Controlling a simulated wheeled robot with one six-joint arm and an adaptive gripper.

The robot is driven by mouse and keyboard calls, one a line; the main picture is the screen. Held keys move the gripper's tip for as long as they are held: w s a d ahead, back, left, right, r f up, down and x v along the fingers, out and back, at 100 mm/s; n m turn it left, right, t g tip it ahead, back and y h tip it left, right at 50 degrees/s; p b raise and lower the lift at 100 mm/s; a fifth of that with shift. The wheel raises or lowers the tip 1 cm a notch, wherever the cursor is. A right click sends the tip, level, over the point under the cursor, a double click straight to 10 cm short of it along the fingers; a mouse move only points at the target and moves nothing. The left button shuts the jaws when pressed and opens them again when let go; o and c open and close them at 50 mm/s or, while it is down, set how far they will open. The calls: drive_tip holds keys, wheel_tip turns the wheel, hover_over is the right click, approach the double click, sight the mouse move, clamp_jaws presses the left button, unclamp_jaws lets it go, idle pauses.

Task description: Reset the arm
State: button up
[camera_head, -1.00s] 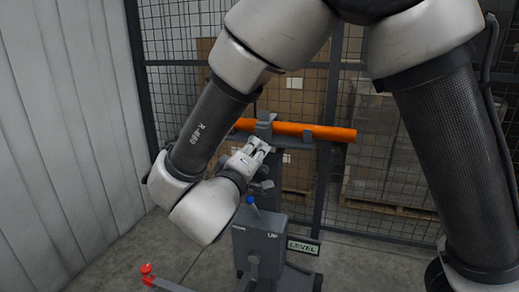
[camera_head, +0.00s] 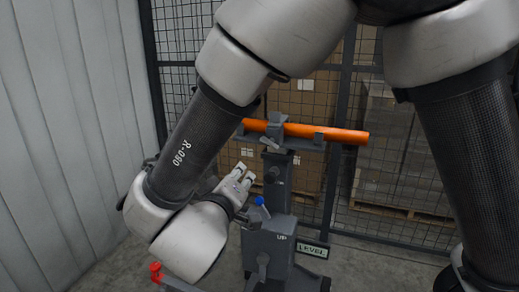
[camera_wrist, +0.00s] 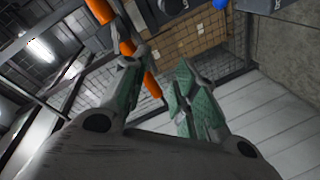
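My arm arches across the head view from the upper right and folds down to the lower left. My gripper (camera_head: 243,176) is at its end, left of a grey stand (camera_head: 274,236) and below an orange bar (camera_head: 345,135). In the wrist view my gripper (camera_wrist: 160,90) shows two greenish fingers spread apart with nothing held between them. The orange bar (camera_wrist: 103,12) appears behind the left finger there, and the finger covers part of it.
The grey stand has a blue-tipped lever (camera_head: 260,201), a red knob (camera_head: 156,270) low at left and a LEVEL sign (camera_head: 312,249). A mesh fence (camera_head: 370,200) stands behind, with stacked boxes (camera_head: 305,105) beyond. A pale panelled wall (camera_head: 70,140) is at left.

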drive_tip(key=s+a+f+n+g+y, duration=0.2)
drive_tip(key=s+a+f+g+y, duration=0.3)
drive_tip(key=a+f+g+y, duration=0.45)
drive_tip(key=s+d+r+m+h, duration=0.2)
drive_tip(key=d+r, duration=0.3)
drive_tip(key=d, duration=1.2)
drive_tip(key=s+d+r+m+g+h, duration=0.1)
drive_tip(key=s+d+r+m+h, duration=0.1)
drive_tip(key=d, duration=1.5)
drive_tip(key=s+d+r+m+g+h, duration=0.1)
drive_tip(key=d+r+m, duration=0.4)
drive_tip(key=d, duration=1.2)
wheel_tip(320, 180, up, 3)
drive_tip(key=shift+s+d+m+h, duration=0.3)
drive_tip(key=shift+s+h, duration=0.55)
drive_tip(key=shift+s, duration=0.3)
drive_tip(key=shift+o, duration=0.2)
drive_tip(key=shift+g, duration=0.25)
